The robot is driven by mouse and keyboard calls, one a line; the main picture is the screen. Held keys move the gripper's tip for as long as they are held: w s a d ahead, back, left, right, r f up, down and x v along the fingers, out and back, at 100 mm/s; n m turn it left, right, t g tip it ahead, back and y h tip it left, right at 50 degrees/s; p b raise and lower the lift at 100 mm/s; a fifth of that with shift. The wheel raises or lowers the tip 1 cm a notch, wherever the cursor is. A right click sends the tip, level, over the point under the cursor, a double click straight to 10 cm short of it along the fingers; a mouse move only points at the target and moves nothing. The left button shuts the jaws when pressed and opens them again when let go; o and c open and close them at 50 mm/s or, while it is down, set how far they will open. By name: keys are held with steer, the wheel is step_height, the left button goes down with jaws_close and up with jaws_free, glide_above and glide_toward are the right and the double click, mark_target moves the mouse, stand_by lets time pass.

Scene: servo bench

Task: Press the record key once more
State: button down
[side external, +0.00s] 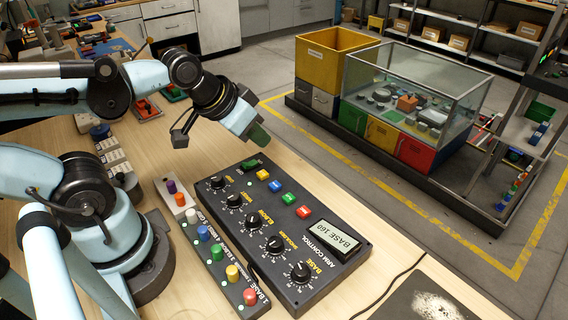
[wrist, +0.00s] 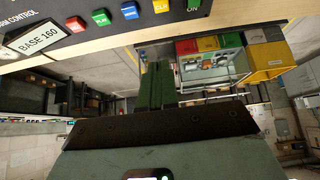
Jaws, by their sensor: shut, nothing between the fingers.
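A dark control box (side external: 228,205) lies on the bench with a row of coloured keys along its far side. The red key (side external: 304,211), whose lettering is too small to read, is at the row's display end; it also shows in the wrist view (wrist: 75,24). Beside it come a green key (side external: 289,198), a blue key (side external: 275,186) and a yellow key (side external: 262,174). My gripper (side external: 259,136) is shut and empty, its green fingers together in the wrist view (wrist: 156,86). It hangs tilted near the box's far end, apart from the red key.
The box's display (side external: 337,240) reads BASE 160. Several black knobs (side external: 274,245) stand up from the panel. A strip of coloured pegs (side external: 217,252) lies alongside. A glass case (side external: 420,85) and yellow bin (side external: 333,55) stand beyond the bench edge.

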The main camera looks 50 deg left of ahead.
steer(key=shift+d, duration=0.1)
step_height(320, 180, up, 2)
steer(key=m+t+y, duration=0.1)
steer(key=m+t, duration=0.1)
steer(key=m, duration=0.6)
glide_above(301, 214)
steer(key=shift+f, duration=0.1)
steer(key=shift+f, duration=4.3)
steer(key=shift+f, duration=0.15)
steer(key=shift+f, duration=0.3)
